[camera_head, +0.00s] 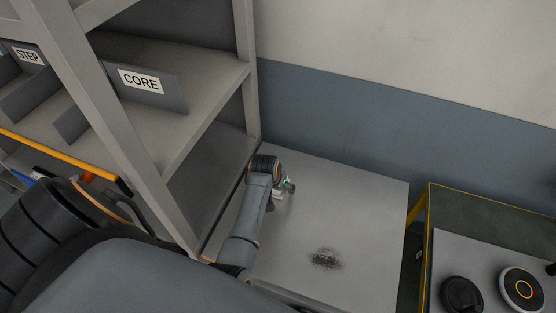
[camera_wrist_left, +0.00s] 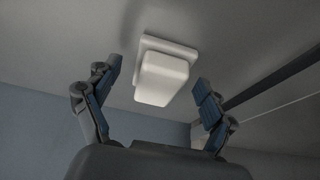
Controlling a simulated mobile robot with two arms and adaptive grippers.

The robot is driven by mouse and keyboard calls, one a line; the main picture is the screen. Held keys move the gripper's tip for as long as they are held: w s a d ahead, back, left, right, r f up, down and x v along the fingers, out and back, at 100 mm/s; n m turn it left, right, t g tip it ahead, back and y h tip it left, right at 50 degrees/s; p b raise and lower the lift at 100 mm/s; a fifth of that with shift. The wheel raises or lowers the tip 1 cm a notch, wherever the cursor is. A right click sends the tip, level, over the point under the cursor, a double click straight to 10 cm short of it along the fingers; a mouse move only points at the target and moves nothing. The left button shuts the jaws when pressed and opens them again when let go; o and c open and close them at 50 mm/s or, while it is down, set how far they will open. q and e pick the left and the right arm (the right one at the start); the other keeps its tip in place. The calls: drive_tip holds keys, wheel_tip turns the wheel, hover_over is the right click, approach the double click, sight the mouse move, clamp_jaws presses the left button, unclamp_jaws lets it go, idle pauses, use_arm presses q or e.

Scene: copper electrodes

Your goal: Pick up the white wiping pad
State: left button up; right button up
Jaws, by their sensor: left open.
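The white wiping pad (camera_wrist_left: 163,78) shows in the left wrist view as a pale rounded block on a wider flat base, resting on a grey surface. My left gripper (camera_wrist_left: 155,84) is open, one finger to each side of the pad, with gaps visible between fingers and pad. In the head view my left gripper (camera_head: 286,187) is low over the grey tabletop, near its left edge by the shelf. There the pad is mostly hidden or too small to make out surely. My right gripper is not in view.
A grey shelf rack with bins, one labelled CORE (camera_head: 141,82), stands close left of my arm. A dark smudge (camera_head: 325,258) marks the grey tabletop (camera_head: 350,215), otherwise clear. At right, a yellow-edged bench (camera_head: 480,207) holds round dark and white devices (camera_head: 522,289).

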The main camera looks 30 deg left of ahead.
use_arm(q)
drive_tip(key=c, duration=1.1)
drive_tip(key=shift+c, duration=0.9)
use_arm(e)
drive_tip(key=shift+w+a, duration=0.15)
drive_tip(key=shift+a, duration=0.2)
use_arm(q)
drive_tip(key=shift+r, duration=0.1)
